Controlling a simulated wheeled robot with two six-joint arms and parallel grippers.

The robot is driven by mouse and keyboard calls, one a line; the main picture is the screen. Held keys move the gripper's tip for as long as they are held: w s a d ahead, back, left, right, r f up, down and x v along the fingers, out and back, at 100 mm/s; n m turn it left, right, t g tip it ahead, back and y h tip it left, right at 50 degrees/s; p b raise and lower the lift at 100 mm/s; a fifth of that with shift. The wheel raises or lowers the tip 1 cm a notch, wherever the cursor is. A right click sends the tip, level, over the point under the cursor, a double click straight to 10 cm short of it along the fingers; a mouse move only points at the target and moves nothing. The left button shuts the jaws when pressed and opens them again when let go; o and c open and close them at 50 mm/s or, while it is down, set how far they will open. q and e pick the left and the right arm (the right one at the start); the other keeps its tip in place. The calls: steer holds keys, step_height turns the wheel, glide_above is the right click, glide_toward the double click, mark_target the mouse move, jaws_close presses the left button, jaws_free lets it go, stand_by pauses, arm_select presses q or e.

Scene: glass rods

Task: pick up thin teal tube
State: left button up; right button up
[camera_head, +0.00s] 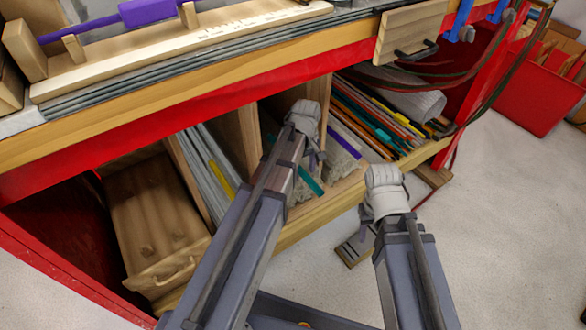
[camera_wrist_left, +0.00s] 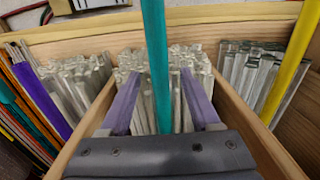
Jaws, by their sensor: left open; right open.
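A teal tube (camera_wrist_left: 157,50) stands out of the middle compartment, between the two purple fingers of my open left gripper (camera_wrist_left: 159,78) in the left wrist view. I see a gap on both sides of it and cannot tell whether it touches a finger. In the head view, a short teal length (camera_head: 311,181) shows beside my left gripper (camera_head: 317,160); my arm hides the rest. More teal rods (camera_wrist_left: 24,112) lie among coloured rods in the left compartment of the wrist view. My right gripper (camera_head: 365,222) is open and empty, outside the shelf.
Clear glass rods (camera_wrist_left: 75,80) fill the compartments, split by wooden dividers (camera_wrist_left: 250,130). A yellow rod (camera_wrist_left: 290,65) stands at the right in the wrist view. A wooden drawer (camera_head: 155,220) is left of my arm. The red-edged bench (camera_head: 180,125) overhangs the shelf.

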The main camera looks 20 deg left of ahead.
arm_select(q)
steer(key=shift+f, duration=0.15)
jaws_close()
stand_by(0.4)
